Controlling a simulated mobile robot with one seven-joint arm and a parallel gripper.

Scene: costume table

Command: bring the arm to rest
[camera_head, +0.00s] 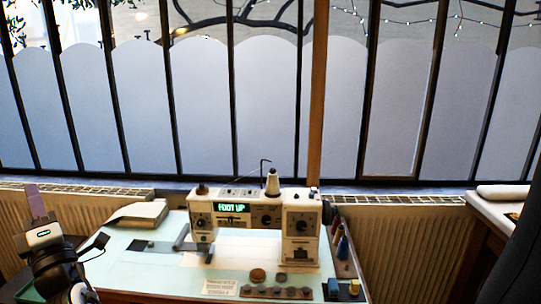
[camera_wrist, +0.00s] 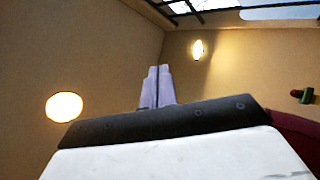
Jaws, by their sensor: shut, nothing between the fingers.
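My gripper (camera_head: 36,202) is at the left edge in the head view, raised with its fingers pointing up. It is left of the sewing table (camera_head: 160,275) and apart from it. In the wrist view its two pale purple fingers (camera_wrist: 157,86) stand side by side, shut with nothing between them.
A white sewing machine (camera_head: 258,222) with a green "FOOT UP" display stands on the table. Folded cloth (camera_head: 139,214) lies at the back left. Thread spools (camera_head: 341,243) stand at right. Radiators (camera_head: 411,237) and a tall window (camera_head: 270,100) are behind. A second table (camera_head: 497,210) is at right.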

